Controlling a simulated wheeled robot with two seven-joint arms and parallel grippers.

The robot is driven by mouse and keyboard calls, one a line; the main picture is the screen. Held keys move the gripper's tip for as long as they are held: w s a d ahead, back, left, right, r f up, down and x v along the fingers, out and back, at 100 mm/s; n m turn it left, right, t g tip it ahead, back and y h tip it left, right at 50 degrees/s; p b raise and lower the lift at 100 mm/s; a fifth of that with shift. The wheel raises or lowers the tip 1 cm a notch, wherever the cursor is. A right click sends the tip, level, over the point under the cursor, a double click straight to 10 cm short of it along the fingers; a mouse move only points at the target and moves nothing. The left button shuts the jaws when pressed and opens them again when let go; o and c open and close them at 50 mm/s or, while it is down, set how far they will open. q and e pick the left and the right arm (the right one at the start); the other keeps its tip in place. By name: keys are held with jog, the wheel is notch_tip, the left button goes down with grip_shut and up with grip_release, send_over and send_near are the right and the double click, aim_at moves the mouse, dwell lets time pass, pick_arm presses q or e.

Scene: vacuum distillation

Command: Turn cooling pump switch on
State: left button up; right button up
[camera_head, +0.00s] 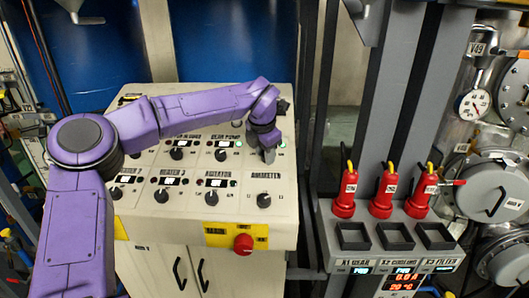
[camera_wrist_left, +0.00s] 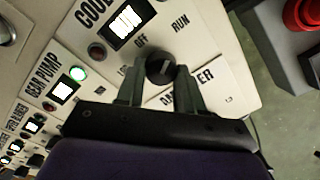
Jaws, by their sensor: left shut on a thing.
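The cooling pump switch is a round black knob (camera_wrist_left: 160,68) on a cream panel lettered "COOL…", with OFF and RUN printed around it. My left gripper (camera_wrist_left: 160,80) has its two fingers on either side of the knob and is shut on it. In the head view my left gripper (camera_head: 266,152) reaches down at the upper right of the control panel (camera_head: 280,185) and hides the knob. A lit white display (camera_wrist_left: 130,22) and a dark red lamp (camera_wrist_left: 97,51) sit beside the knob. I cannot tell exactly where the knob points. My right gripper is out of view.
Other black knobs (camera_head: 264,200) and displays crowd the panel. A red stop button (camera_head: 243,243) is on its front. Three red plugs (camera_head: 381,196) stand on a grey rack at the right, beyond a dark post. Tanks and gauges (camera_head: 474,103) are farther right.

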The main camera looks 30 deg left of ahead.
pick_arm(q)
jog(key=o, duration=0.8)
jog(key=shift+f, duration=0.15)
jog(key=shift+o, duration=1.3)
jog(key=shift+w, duration=0.25)
jog(key=b+v, duration=0.2)
jog(key=v, duration=0.8)
jog(key=shift+r+b, duration=0.25)
jog(key=shift+b, duration=0.15)
jog(key=shift+s, duration=0.1)
jog(key=shift+f, duration=0.1)
